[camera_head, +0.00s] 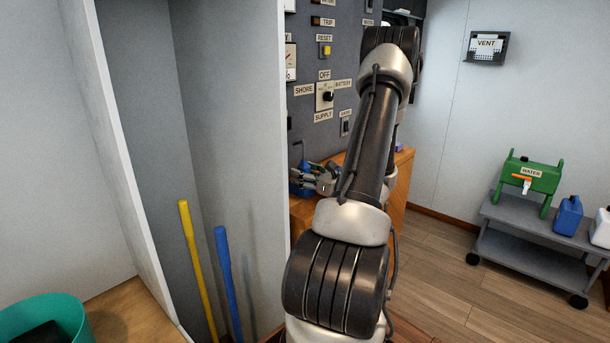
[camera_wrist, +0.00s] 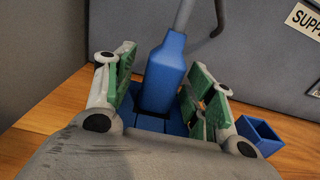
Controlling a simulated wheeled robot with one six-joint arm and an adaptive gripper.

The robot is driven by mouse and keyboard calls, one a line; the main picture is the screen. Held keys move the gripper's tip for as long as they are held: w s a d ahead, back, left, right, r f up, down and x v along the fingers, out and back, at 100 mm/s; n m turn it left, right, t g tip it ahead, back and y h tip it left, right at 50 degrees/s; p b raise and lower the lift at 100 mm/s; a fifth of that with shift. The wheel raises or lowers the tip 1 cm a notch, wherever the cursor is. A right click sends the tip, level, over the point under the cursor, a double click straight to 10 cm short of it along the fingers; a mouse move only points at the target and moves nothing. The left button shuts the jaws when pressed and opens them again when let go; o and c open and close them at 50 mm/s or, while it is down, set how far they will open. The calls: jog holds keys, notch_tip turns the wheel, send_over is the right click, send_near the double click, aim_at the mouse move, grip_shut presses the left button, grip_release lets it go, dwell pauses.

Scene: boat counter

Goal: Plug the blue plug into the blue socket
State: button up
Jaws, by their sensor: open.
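The blue plug (camera_wrist: 163,75) stands roughly upright between the green-padded fingers of my gripper (camera_wrist: 160,92) in the wrist view. A grey cable rises from its top. The fingers are open, one on each side of the plug, with a visible gap at the left. The plug's lower end meets a blue flat-topped part (camera_wrist: 158,124), which may be the blue socket; whether it is seated there I cannot tell. In the head view my gripper (camera_head: 322,180) is at the wooden counter, beside a blue thing (camera_head: 298,184) that it partly hides.
A small open blue box-shaped part (camera_wrist: 259,136) lies right of the fingers on the wooden counter (camera_wrist: 40,124). The grey switch panel (camera_head: 308,65) rises behind. A white partition (camera_head: 245,100) stands left of my arm. A cart (camera_head: 525,225) stands at the far right.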

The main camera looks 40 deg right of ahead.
jog(key=s, duration=1.2)
jog(key=shift+d, duration=0.45)
